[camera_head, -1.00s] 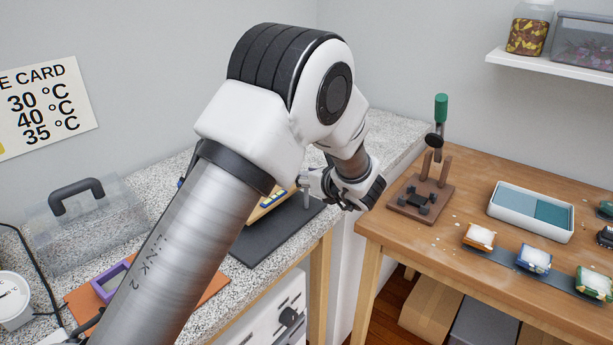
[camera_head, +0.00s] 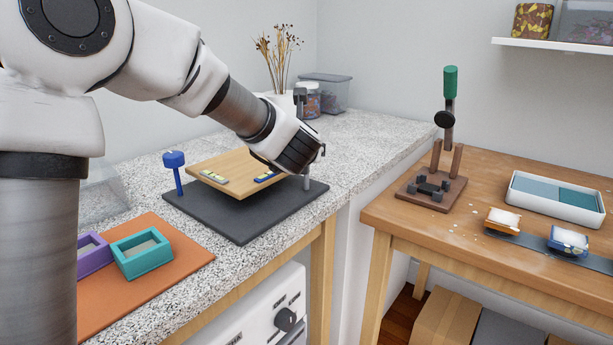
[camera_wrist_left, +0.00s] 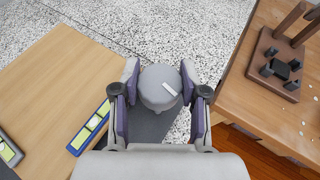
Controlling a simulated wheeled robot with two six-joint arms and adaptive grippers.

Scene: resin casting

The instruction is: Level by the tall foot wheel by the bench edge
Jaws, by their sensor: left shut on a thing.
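A tan levelling board (camera_head: 235,173) sits over a dark grey base plate (camera_head: 240,218) on the speckled bench. My left gripper (camera_head: 312,158) is at the board's right corner, by the bench edge. In the left wrist view its fingers are shut on a round grey foot wheel (camera_wrist_left: 160,87) with a white mark. The grey foot post (camera_head: 307,182) shows below the gripper. A blue foot wheel (camera_head: 174,159) stands at the left. My right gripper is not in view.
An orange mat (camera_head: 170,262) with purple (camera_head: 93,253) and teal frames (camera_head: 141,253) lies at front left. The wooden table (camera_head: 420,232) at right holds a brown press stand (camera_head: 430,192) and a white tray (camera_head: 556,205). A gap separates bench and table.

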